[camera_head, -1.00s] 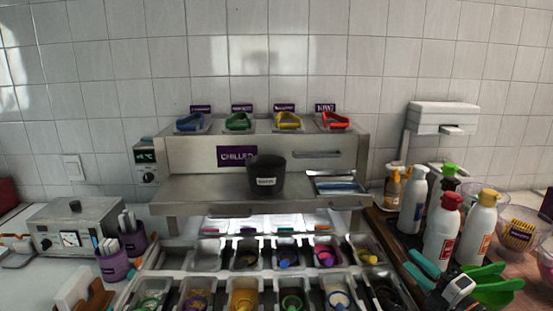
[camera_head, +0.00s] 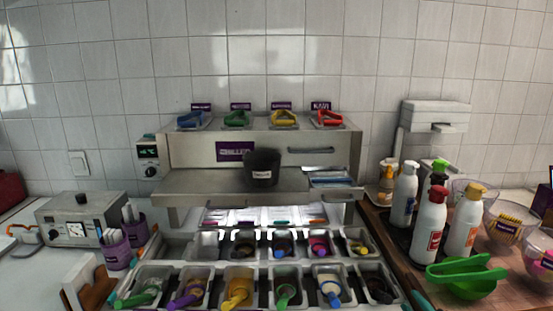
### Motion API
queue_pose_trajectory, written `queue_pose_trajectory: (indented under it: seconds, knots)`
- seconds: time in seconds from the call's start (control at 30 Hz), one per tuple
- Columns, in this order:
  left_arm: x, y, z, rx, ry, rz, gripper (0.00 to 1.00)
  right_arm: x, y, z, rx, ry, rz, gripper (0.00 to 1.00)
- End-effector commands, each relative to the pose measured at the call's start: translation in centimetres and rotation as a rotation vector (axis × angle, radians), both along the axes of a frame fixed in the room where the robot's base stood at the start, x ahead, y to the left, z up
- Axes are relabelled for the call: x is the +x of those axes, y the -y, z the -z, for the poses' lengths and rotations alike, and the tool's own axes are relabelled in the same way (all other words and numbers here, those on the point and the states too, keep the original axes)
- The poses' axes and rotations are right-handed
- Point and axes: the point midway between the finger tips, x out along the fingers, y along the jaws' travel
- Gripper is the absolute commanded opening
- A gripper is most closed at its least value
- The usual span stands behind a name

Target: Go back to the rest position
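My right gripper (camera_head: 417,292) shows only as teal finger parts at the bottom edge, right of the topping trays and left of the green scoop. Most of it is cut off by the frame. The gap between its fingers cannot be judged, and nothing shows held in it. My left gripper is not in view.
A steel rack (camera_head: 205,184) holds a black cup (camera_head: 262,167) on its shelf. Topping bins with coloured scoops stand below. Several bottles, including a red-capped one (camera_head: 429,226), and a green scoop (camera_head: 467,276) are at right. A grey device (camera_head: 76,221) is at left.

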Motion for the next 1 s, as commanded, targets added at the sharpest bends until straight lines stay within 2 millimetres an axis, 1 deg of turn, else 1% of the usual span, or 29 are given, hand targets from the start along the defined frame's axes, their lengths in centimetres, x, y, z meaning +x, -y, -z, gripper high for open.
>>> queue_pose_trajectory:
  seconds: [0.03,0.07,0.17,0.2,0.27,0.3,0.4,0.5,0.7,0.87,0.9,1.0]
  knots:
    - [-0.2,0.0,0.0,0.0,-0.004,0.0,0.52,-1.0,-0.4,1.4,0.063,-0.055,0.039,0.32]
    - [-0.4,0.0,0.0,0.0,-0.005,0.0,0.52,-1.7,-0.6,2.2,0.104,-0.095,0.068,0.32]
    - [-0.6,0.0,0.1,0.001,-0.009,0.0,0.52,-4.8,-1.3,5.6,0.256,-0.256,0.182,0.32]
    - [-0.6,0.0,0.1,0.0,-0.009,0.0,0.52,-6.5,-1.8,7.1,0.324,-0.337,0.233,0.32]
    - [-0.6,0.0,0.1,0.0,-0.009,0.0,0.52,-9.3,-2.5,9.2,0.418,-0.458,0.309,0.32]
    - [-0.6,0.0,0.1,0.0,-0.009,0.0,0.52,-11.0,-3.0,10.4,0.467,-0.531,0.353,0.32]
    - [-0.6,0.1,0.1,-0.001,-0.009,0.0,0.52,-14.8,-4.2,12.4,0.566,-0.687,0.441,0.32]
    - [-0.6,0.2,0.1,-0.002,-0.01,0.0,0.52,-18.2,-5.4,13.6,0.64,-0.815,0.509,0.32]
    - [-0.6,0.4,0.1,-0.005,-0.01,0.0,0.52,-23.9,-7.6,14.9,0.742,-1.031,0.614,0.32]
    - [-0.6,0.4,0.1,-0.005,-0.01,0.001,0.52,-28.1,-9.2,15.0,0.803,-1.186,0.683,0.32]
    - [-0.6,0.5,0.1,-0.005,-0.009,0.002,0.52,-27.6,-9.1,16.1,0.795,-1.185,0.685,0.32]
    - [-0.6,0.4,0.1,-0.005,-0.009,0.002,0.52,-27.0,-9.1,18.4,0.788,-1.191,0.687,0.32]
